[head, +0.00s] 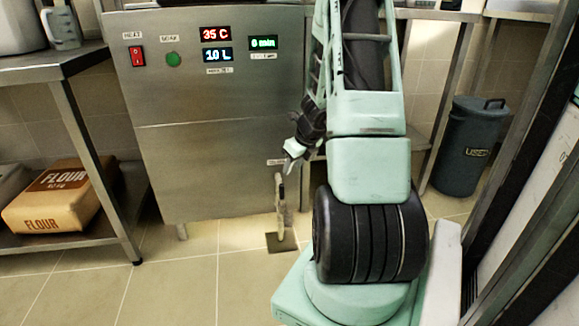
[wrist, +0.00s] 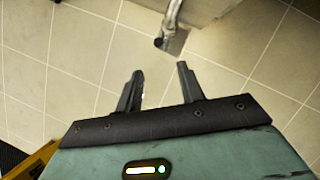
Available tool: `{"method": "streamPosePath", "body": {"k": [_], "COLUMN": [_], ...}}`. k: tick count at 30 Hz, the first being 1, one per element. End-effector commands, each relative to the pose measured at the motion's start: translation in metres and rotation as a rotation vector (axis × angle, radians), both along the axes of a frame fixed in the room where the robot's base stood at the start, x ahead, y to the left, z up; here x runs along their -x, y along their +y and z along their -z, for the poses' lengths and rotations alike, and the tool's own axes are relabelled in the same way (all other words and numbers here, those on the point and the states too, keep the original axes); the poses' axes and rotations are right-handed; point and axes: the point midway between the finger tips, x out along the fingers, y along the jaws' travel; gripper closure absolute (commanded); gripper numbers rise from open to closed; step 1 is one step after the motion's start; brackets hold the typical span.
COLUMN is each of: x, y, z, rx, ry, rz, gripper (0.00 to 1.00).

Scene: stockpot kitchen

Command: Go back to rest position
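My gripper (head: 292,150) hangs in front of the steel cabinet's lower right side in the head view, to the left of my arm's column. In the wrist view my gripper (wrist: 157,84) shows two dark fingers standing apart with nothing between them. The tiled floor lies beyond the fingertips. A metal drain pipe (wrist: 171,22) ends over a dark floor drain (wrist: 174,42), ahead of the fingers and apart from them.
Flour bags (head: 55,198) lie on a low shelf at left. A dark bin (head: 468,148) stands at right. The left floor is clear.

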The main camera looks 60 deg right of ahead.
Motion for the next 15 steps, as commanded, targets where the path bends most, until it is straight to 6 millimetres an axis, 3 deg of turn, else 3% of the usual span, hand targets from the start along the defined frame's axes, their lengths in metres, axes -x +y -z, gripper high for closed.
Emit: {"method": "streamPosePath", "body": {"k": [4,15], "x": [0.0046,0.005], "y": [0.0012,0.0015], "z": [-0.0108,-0.011], "rx": [-0.001,0.0], "ry": [0.001,0.0], "rz": [0.001,0.001], "gripper": [0.62,0.62]}}
